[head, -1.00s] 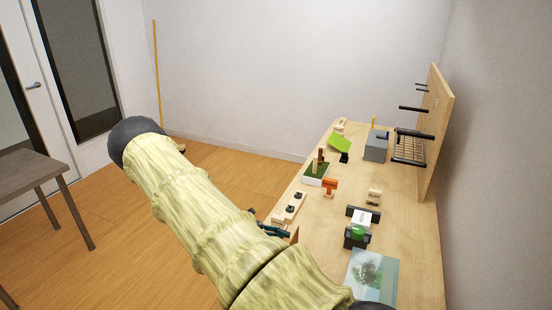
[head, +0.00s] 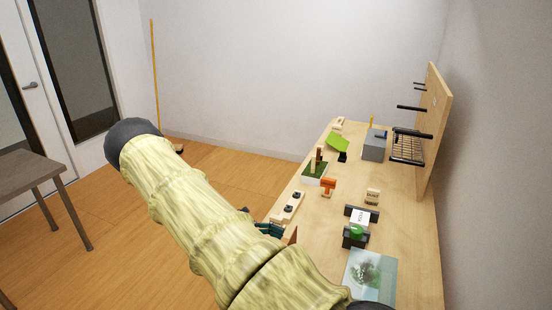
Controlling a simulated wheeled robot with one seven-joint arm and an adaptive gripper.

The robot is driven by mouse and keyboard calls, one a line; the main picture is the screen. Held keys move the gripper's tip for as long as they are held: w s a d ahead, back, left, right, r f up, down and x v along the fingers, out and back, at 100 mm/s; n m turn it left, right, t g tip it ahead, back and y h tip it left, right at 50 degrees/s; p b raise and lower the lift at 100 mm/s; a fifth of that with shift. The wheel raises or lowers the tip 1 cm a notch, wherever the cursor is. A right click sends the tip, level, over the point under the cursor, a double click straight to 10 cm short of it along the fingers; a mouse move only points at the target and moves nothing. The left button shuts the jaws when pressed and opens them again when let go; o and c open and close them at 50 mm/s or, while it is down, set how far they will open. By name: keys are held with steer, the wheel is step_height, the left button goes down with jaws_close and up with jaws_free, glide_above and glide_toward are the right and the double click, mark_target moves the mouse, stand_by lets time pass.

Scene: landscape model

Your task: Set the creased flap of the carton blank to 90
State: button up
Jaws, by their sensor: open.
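A small brown upright panel (head: 291,236), which looks like the flap of the carton blank, shows at the left edge of the workbench, beside my arm. The rest of the blank is hidden behind my arm, and I cannot read the flap's angle. My gripper (head: 269,229), dark with teal parts, pokes out from behind my arm just left of the panel. It is open. I cannot tell whether it touches the panel.
A pegboard (head: 436,130) stands at right.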

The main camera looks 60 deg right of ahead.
steer(key=w+a+r, duration=0.1)
steer(key=w, duration=0.9)
steer(key=shift+w, duration=0.1)
